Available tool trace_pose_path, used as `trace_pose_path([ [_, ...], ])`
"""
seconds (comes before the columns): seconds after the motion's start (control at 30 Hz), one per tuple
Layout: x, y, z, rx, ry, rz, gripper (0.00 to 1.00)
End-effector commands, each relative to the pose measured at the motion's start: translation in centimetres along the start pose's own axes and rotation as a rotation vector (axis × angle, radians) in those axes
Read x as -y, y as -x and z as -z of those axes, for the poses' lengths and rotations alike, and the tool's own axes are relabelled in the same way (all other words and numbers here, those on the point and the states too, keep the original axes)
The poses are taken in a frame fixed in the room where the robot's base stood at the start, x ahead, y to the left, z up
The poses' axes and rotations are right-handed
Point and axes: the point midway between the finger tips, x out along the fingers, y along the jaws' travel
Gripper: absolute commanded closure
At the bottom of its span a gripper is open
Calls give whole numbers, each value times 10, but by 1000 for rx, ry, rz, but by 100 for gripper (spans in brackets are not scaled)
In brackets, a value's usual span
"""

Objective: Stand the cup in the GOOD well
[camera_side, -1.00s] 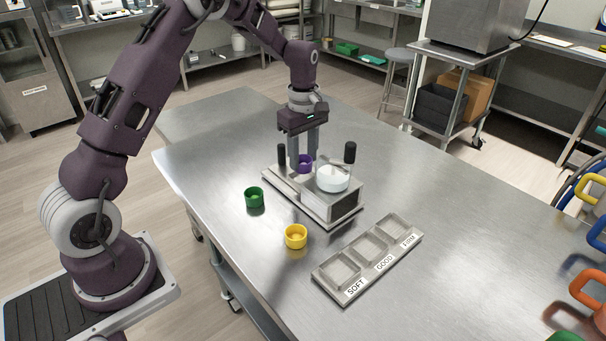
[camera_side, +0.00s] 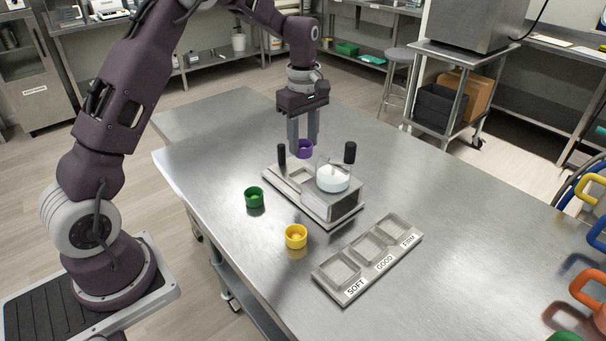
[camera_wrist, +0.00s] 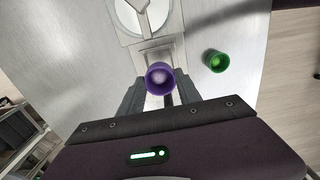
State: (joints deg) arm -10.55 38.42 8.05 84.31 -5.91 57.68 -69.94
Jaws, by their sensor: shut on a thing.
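My gripper (camera_side: 304,148) is shut on a purple cup (camera_side: 305,148) and holds it upright above the depositor. The purple cup also shows between the fingers in the wrist view (camera_wrist: 158,78), with something pale inside it. The well tray (camera_side: 325,286) has three wells labelled SOFT, GOOD and FIRM. The GOOD well (camera_side: 370,249) is the middle one and is empty. The tray lies at the front right, well apart from my gripper. The depositor (camera_side: 318,208), with a white round vessel (camera_side: 333,178) and two black posts, stands below and beside the cup.
A green cup (camera_side: 254,197) and a yellow cup (camera_side: 296,236) stand on the steel table (camera_side: 440,220), left of the depositor and tray. The green cup also shows in the wrist view (camera_wrist: 215,61). The black posts (camera_side: 350,153) rise near the held cup. The table right of the depositor is clear.

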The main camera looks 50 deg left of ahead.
Motion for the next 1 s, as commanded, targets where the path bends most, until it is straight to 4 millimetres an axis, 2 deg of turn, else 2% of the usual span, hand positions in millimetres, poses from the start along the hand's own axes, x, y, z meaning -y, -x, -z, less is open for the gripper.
trace_pose_path([
  [0.17, 0, 2, 0, 0, 0, -1, 100],
  [0.23, -1, 11, 0, -2, 0, -3, 100],
  [0.4, -1, 58, 0, -2, 0, -7, 100],
  [0.67, -1, 113, 0, -1, 0, -5, 100],
  [0.87, -3, 112, -41, 1, -83, 1, 100],
  [1.0, -4, 112, -78, 1, -158, 0, 100],
])
